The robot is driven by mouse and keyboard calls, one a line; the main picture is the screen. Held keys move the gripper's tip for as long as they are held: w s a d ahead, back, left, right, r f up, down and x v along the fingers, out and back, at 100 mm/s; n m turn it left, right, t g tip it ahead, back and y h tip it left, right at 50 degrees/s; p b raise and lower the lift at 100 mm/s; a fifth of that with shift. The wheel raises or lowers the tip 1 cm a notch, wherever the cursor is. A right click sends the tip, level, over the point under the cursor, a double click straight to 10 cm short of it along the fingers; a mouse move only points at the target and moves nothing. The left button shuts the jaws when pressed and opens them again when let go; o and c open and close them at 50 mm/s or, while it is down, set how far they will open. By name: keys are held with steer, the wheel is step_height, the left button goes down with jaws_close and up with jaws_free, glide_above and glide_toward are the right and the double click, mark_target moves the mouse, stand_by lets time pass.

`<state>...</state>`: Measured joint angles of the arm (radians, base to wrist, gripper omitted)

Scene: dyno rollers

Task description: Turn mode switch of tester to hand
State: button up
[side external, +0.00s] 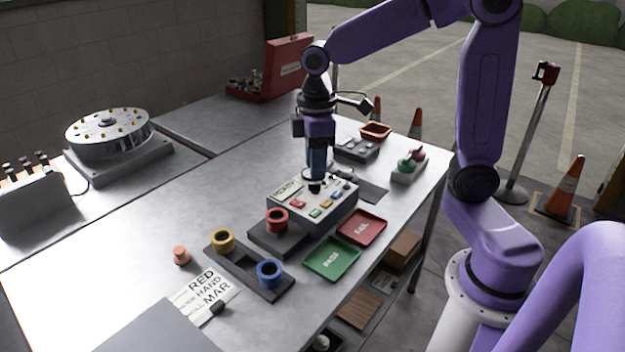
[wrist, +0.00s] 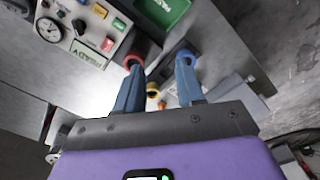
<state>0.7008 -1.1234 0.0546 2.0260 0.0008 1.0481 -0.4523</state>
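The tester (side external: 330,213) is a grey box on the table with a READY display, coloured buttons and small knobs on its sloped top. In the wrist view the tester (wrist: 97,27) fills the upper left, with a round gauge (wrist: 48,30) and a dark knob (wrist: 80,27) that looks like the mode switch. Its setting is too small to read. My gripper (side external: 316,186) points down over the tester's top in the side view; I cannot tell whether it touches. In the wrist view my gripper (wrist: 160,62) has its blue fingers apart with nothing held between them.
A red roller (side external: 277,221) stands in front of the tester; a yellow roller (side external: 222,240) and blue roller (side external: 269,272) sit in a dark rack. Green PASS (side external: 332,260) and red FAIL (side external: 361,227) trays lie beside it. The table's left middle is clear.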

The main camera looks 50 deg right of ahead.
steer(key=w+d+m, duration=0.1)
steer(key=w+d, duration=0.5)
steer(key=w, duration=0.1)
steer(key=m, duration=0.1)
glide_toward(315, 188)
steer(key=f, duration=0.5)
steer(key=w+f, duration=0.1)
steer(key=f, duration=0.1)
steer(key=shift+a+f, duration=0.1)
steer(key=shift+f, duration=0.1)
jaws_close()
